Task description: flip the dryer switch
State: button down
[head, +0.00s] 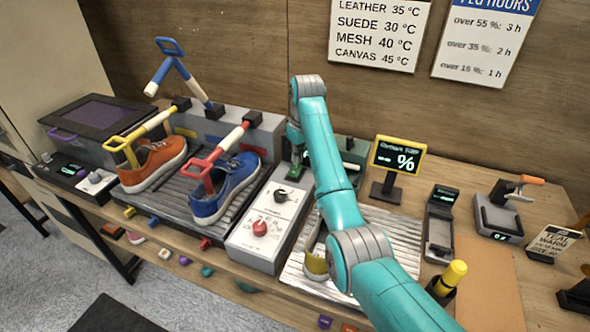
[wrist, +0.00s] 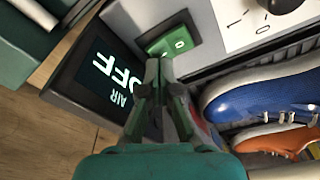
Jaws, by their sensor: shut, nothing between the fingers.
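The dryer switch (wrist: 178,43) is a green rocker marked 0 on the dryer's grey housing (wrist: 205,58) in the wrist view. My gripper (wrist: 163,65) is shut and empty, its tips just beside the switch; I cannot tell whether they touch it. A dark display (wrist: 100,75) next to it reads AIR OFF. In the head view my gripper (head: 299,165) points down behind the white control box (head: 268,225) with its black and red knobs. The switch is hidden there.
A blue sneaker (head: 222,190) and an orange sneaker (head: 152,163) stand on the ribbed rack left of the control box. A yellow-framed percent display (head: 398,157) and a small scale (head: 499,218) stand to the right. A brown mat (head: 490,285) is bare.

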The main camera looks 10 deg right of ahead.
aim_at(297, 167)
jog(key=shift+f, duration=0.95)
dwell(0.6)
jog(key=shift+r, duration=3.55)
